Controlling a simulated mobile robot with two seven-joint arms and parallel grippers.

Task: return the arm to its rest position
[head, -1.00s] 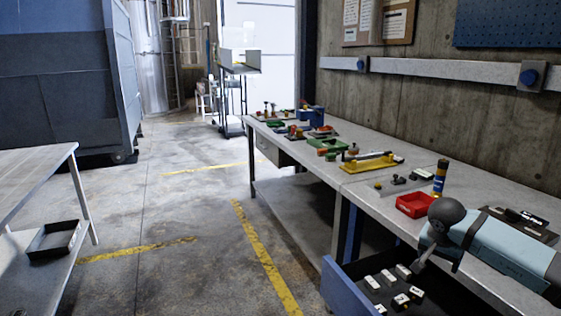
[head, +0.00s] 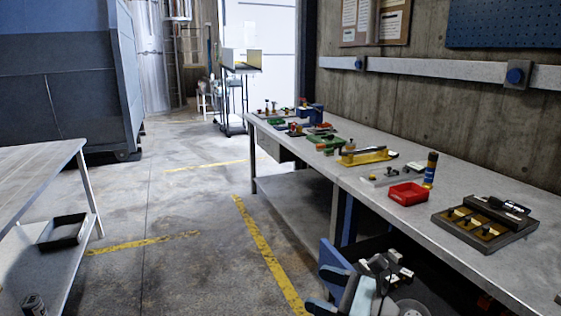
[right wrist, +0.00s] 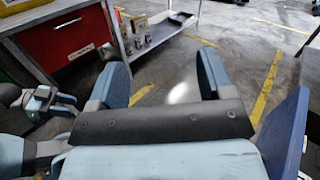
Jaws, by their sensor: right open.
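My right gripper (head: 330,291) is low at the bottom of the head view, beside the blue front (head: 337,252) of an open drawer under the workbench. It is open, with its fingers apart. The right wrist view shows both blue fingers of this gripper (right wrist: 165,84) with only bare floor between them. The drawer's inside is mostly hidden behind my arm. A light-blue and dark jointed part (right wrist: 42,100) at the left edge of the right wrist view looks like my left gripper; its jaws are unclear.
The workbench (head: 405,222) holds a red bin (head: 407,194), a dark tray with brass-coloured inserts (head: 487,222) and a yellow tool holder (head: 366,157). A table stands at left with a black tray (head: 63,231) on its lower shelf. The floor between them is clear.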

